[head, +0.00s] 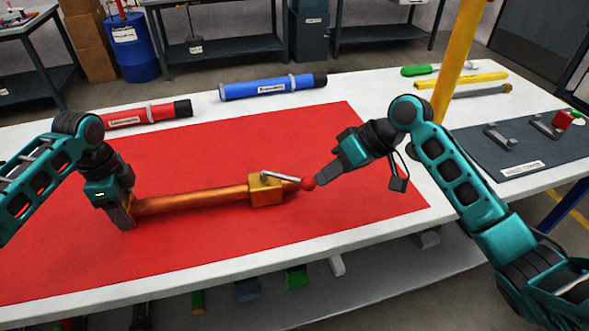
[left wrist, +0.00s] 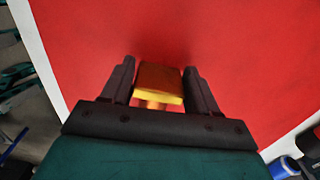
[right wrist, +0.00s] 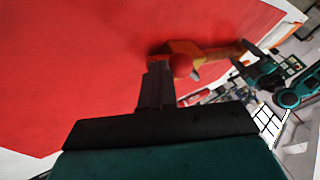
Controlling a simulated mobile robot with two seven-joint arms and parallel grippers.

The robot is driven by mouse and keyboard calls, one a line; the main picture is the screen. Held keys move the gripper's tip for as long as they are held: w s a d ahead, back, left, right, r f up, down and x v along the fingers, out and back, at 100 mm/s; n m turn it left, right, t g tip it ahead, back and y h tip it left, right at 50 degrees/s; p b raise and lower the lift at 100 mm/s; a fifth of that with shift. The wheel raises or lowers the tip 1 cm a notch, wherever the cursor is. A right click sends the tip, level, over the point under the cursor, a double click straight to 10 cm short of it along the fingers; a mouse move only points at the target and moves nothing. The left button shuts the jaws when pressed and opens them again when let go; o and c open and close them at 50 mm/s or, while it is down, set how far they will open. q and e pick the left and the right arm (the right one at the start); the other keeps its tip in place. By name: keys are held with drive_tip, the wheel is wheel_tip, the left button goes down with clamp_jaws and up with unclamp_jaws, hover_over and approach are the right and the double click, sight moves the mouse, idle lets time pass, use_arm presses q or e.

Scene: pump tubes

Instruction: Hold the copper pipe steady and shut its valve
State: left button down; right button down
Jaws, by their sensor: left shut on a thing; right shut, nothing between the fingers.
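The copper pipe (head: 195,199) is above or on the red mat (head: 200,160), running left to right. My left gripper (head: 128,212) is shut on its left end. Toward its right end is the brass valve body (head: 265,192), with a grey lever (head: 278,175) on top. The lever points right, roughly along the pipe, and ends in a red ball knob (head: 308,184). My right gripper (head: 320,179) is shut and empty right beside the knob; I cannot tell if they touch. The right wrist view shows the knob (right wrist: 183,66) beside the shut fingers (right wrist: 157,88).
A red tube (head: 150,113) and a blue tube (head: 270,87) lie along the back of the white table (head: 355,85). A yellow post (head: 456,60) rises behind my right arm. A dark mat (head: 500,145) with grey holders lies at the right. The front of the red mat is clear.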

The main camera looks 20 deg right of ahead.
drive_tip(key=shift+s+a, duration=0.1)
drive_tip(key=shift+s, duration=0.15)
drive_tip(key=shift+s+a+f+m+t, duration=0.1)
drive_tip(key=shift+s+a+m+t, duration=0.2)
drive_tip(key=shift+s+m, duration=0.1)
drive_tip(key=shift+s+a+m+t, duration=0.15)
drive_tip(key=shift+s+m+t, duration=0.15)
drive_tip(key=shift+s+m, duration=0.1)
drive_tip(key=s+a+m+t+h, duration=0.1)
drive_tip(key=s+a+m, duration=0.1)
drive_tip(key=m, duration=0.1)
drive_tip(key=s+a+m+t+h, duration=0.2)
drive_tip(key=a+m, duration=0.1)
drive_tip(key=shift+s+a, duration=0.2)
drive_tip(key=shift+s+a+m+h, duration=0.25)
drive_tip(key=shift+a+m+h, duration=0.05)
drive_tip(key=shift+a, duration=0.4)
drive_tip(key=shift+s+a, duration=0.25)
drive_tip(key=shift+a, duration=0.8)
use_arm(q)
drive_tip(key=shift+d, duration=0.15)
use_arm(e)
drive_tip(key=shift+a, duration=0.15)
drive_tip(key=shift+w, duration=0.1)
